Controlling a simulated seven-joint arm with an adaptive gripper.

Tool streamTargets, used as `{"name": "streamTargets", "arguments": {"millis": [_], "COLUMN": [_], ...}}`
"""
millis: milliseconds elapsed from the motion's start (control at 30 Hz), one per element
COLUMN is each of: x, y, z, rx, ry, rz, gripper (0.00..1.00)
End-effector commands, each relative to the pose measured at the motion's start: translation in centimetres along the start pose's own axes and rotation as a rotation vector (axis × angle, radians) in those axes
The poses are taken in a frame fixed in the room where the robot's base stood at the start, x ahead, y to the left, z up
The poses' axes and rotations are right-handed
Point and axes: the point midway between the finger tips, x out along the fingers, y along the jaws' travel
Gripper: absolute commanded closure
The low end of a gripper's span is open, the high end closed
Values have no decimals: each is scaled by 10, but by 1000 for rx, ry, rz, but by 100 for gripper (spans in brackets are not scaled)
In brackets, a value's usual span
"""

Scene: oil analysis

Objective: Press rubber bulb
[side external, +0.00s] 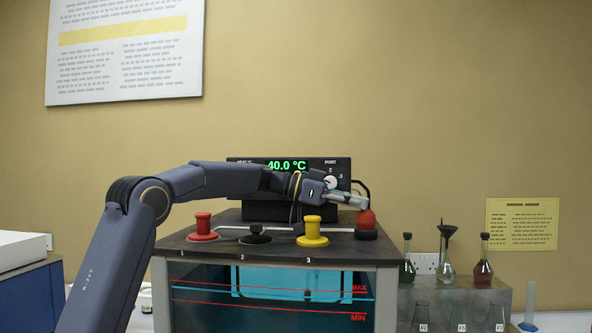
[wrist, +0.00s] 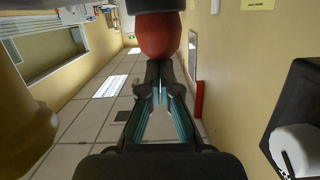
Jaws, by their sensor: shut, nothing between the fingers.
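The red rubber bulb (side external: 366,219) sits on a black base at the right end of the bath's dark top. My gripper (side external: 362,202) comes in from the left, and its tip is at the upper part of the bulb. In the wrist view the bulb (wrist: 158,36) is straight ahead of the fingertips. The fingers (wrist: 158,75) are shut and converge just short of or against the bulb, with nothing between them. I cannot tell whether they touch it.
Red (side external: 203,227), black (side external: 255,234) and yellow (side external: 312,232) stoppers stand along the bath (side external: 270,295). The controller (side external: 240,166) reading 40.0 °C is behind my wrist; its white knob (wrist: 297,150) shows close at right. Glass flasks (side external: 483,270) stand right of the bath.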

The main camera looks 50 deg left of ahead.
Motion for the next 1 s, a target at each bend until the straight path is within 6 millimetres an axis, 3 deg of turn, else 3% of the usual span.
{"name": "streamTargets", "arguments": {"millis": [67,367,533,667,700,1000], "x": [3,4,0,-7,-10,-81], "y": [0,0,0,0,0,0], "z": [11,14,-1,-29,-39,-40], "rx": [-9,-15,-7,9,14,13], "ry": [-8,-15,-11,0,4,6], "rz": [4,8,5,-1,-3,-8], "gripper": [100,100,100,100,100,100]}}
